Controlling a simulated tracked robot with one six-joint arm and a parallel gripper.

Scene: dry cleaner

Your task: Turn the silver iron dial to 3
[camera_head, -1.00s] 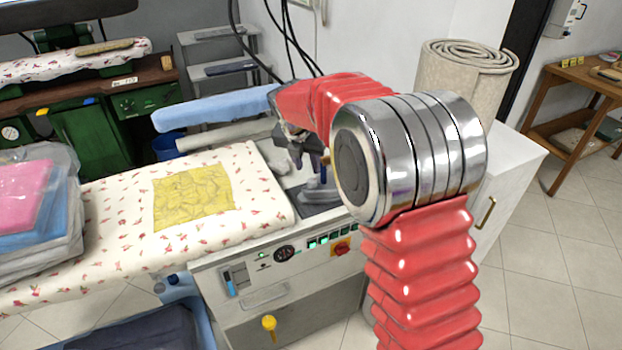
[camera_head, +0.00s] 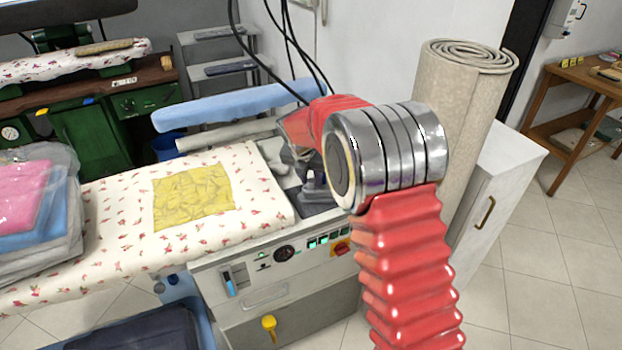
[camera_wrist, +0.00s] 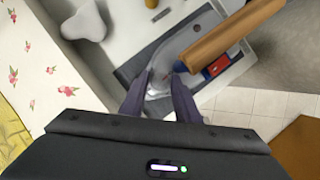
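The silver iron (camera_wrist: 196,40) lies on a dark rest pad (camera_wrist: 127,72) on the white ironing unit. In the wrist view its brown handle (camera_wrist: 235,30) slants across the upper right. My gripper (camera_wrist: 163,76) is over the iron's near end, its two dark fingers apart with pale grey metal showing between the tips. I cannot tell whether the fingers touch the iron. The dial and its number are not readable. In the head view the iron (camera_head: 314,182) is a small grey shape, partly hidden behind my red arm.
A rolled beige carpet (camera_head: 465,120) and white cabinet (camera_head: 500,190) stand right. Cables hang above.

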